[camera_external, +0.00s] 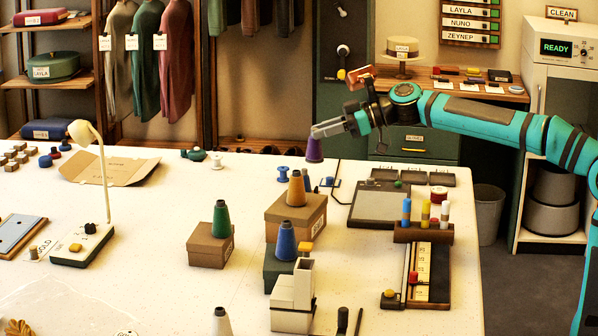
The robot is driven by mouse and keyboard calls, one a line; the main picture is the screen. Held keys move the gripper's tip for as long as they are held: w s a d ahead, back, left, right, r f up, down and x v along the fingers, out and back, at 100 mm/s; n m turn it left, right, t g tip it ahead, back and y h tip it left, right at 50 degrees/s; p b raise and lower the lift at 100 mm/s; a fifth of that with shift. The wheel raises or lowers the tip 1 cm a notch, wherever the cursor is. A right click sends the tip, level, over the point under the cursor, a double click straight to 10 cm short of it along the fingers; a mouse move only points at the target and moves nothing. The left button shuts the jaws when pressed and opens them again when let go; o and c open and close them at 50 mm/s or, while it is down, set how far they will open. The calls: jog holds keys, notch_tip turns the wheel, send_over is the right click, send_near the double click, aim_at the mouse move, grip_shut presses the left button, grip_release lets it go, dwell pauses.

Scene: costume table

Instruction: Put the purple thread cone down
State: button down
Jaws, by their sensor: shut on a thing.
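The purple thread cone (314,151) is held at the end of my gripper (328,129). My gripper is shut on it, near the cone's top. The cone looks upright, over the back right part of the white table (370,278). Whether its base touches the table or hangs just above it, I cannot tell.
An orange cone (296,188) stands on a brown box (315,215), a green cone (221,219) on another box, a blue cone (285,241) on a green box. A grey pad (378,203) lies right of the purple cone. Spools (283,174) stand to its left.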

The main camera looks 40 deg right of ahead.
jog(key=w+d+m+t+h, duration=0.3)
jog(key=w+d+m, duration=0.1)
jog(key=w+d, duration=1.3)
jog(key=w+d+m+t+h, duration=0.3)
jog(key=w+d, duration=1)
jog(key=d, duration=0.7)
jog(key=shift+w+f, duration=0.15)
jog(key=shift+f, duration=10.85)
jog(key=c, duration=1.2)
grip_release()
jog(key=shift+f, duration=0.1)
